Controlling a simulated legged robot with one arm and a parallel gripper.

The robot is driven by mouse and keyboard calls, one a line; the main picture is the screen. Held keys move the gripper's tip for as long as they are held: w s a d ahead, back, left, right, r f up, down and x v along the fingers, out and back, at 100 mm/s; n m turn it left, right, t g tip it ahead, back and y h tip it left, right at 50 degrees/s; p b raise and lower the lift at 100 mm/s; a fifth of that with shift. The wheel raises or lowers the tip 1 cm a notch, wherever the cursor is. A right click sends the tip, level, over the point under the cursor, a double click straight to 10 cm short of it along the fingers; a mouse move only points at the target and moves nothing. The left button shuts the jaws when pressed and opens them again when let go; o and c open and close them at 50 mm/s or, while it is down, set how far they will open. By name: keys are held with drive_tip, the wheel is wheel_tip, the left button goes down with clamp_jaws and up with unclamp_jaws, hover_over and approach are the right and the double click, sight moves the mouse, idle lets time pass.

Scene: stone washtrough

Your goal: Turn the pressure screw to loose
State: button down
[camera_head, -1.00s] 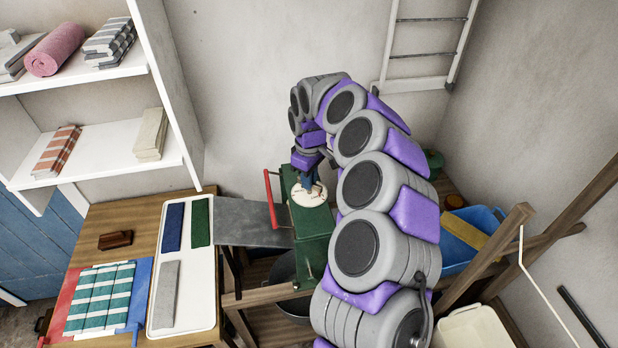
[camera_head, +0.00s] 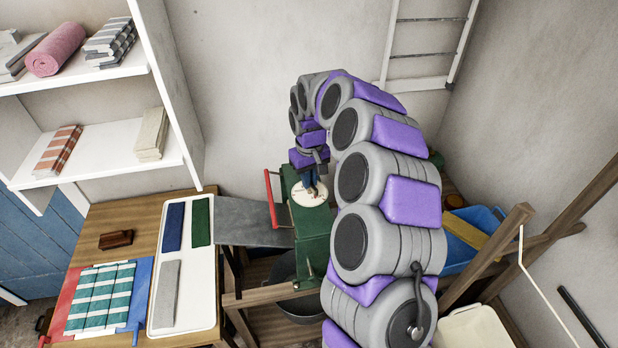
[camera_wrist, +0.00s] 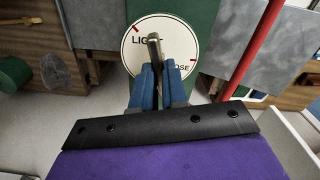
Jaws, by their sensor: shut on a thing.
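The pressure screw's round cream dial (camera_head: 311,193) lies on top of the green mangle body (camera_head: 311,222). In the wrist view the dial (camera_wrist: 137,62) carries red marks and partly hidden lettering, "LIG" at left and "OSE" at right. A metal screw handle (camera_wrist: 154,46) stands over the dial between the two labels. My gripper (camera_wrist: 157,70) has its blue fingers shut on this handle from above. In the head view my gripper (camera_head: 309,182) is small and partly hidden by my wrist.
A red lever (camera_head: 269,190) stands left of the green body, beside a grey sheet (camera_head: 245,221). A white tray with cloths (camera_head: 205,267) lies on the wooden table at left. A blue tub (camera_head: 480,226) is at right. The white shelf stands at upper left.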

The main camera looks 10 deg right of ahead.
drive_tip(key=m, duration=0.6)
drive_tip(key=shift+m, duration=0.3)
drive_tip(key=m+p, duration=0.1)
drive_tip(key=m, duration=0.5)
drive_tip(key=shift+d, duration=0.1)
drive_tip(key=m+p, duration=0.1)
drive_tip(key=m, duration=0.3)
drive_tip(key=shift+r+m, duration=0.1)
drive_tip(key=shift+m, duration=0.3)
drive_tip(key=shift+m+p, duration=0.75)
drive_tip(key=shift+m, duration=1.15)
drive_tip(key=c, duration=1.2)
unclamp_jaws()
drive_tip(key=shift+o, duration=0.2)
wheel_tip(320, 180, up, 17)
drive_tip(key=shift+a+p, duration=0.2)
drive_tip(key=shift+p, duration=0.2)
